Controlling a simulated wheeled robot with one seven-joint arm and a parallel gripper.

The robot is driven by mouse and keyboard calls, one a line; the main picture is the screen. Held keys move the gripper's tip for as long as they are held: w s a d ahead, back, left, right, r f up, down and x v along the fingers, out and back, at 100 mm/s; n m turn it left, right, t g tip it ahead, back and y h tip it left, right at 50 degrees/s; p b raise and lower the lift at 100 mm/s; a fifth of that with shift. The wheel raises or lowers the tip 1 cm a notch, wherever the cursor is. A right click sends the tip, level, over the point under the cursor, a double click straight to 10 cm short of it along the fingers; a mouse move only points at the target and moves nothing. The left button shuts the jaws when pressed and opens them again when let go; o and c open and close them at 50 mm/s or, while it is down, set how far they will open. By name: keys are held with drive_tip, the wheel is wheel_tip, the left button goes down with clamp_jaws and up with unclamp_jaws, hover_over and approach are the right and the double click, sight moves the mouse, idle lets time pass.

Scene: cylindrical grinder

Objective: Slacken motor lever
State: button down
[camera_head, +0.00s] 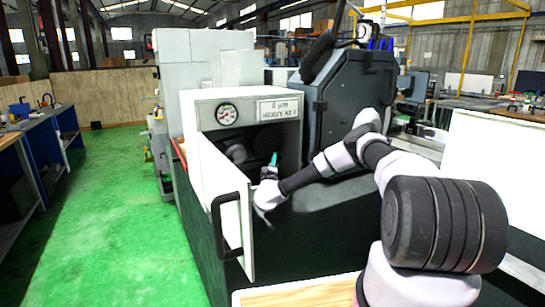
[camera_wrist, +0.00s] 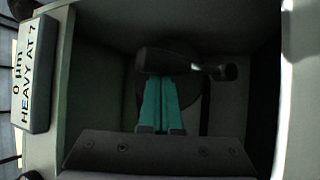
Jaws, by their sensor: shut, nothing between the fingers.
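The motor lever (camera_wrist: 185,64) is a dark bar lying across the wrist view, thick at the left and ending in a small knob at the right. Behind it is a dark round part in the shadowed compartment. My gripper (camera_wrist: 160,82) has teal fingers, closed together and empty. Their tips are at the lever's lower edge in the picture, close to its thick left part. I cannot tell whether they touch. In the head view my gripper (camera_head: 274,158) is inside the open compartment of the machine, and the lever is not clearly visible there.
The white compartment door (camera_head: 236,205) stands open toward me, with a black handle (camera_head: 225,228). A gauge (camera_head: 227,114) and a sign (camera_head: 279,108) are above the opening. The compartment walls leave little room around my gripper. Green floor (camera_head: 110,200) is clear at the left.

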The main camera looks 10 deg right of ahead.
drive_tip(key=shift+s+d+f, duration=0.3)
drive_tip(key=shift+s+f, duration=0.35)
drive_tip(key=shift+f, duration=0.25)
drive_tip(key=shift+s+d+f, duration=0.3)
drive_tip(key=shift+s+f, duration=0.3)
drive_tip(key=shift+f, duration=0.4)
drive_tip(key=shift+s, duration=0.1)
drive_tip(key=shift+v, duration=5.4)
drive_tip(key=shift+a, duration=0.15)
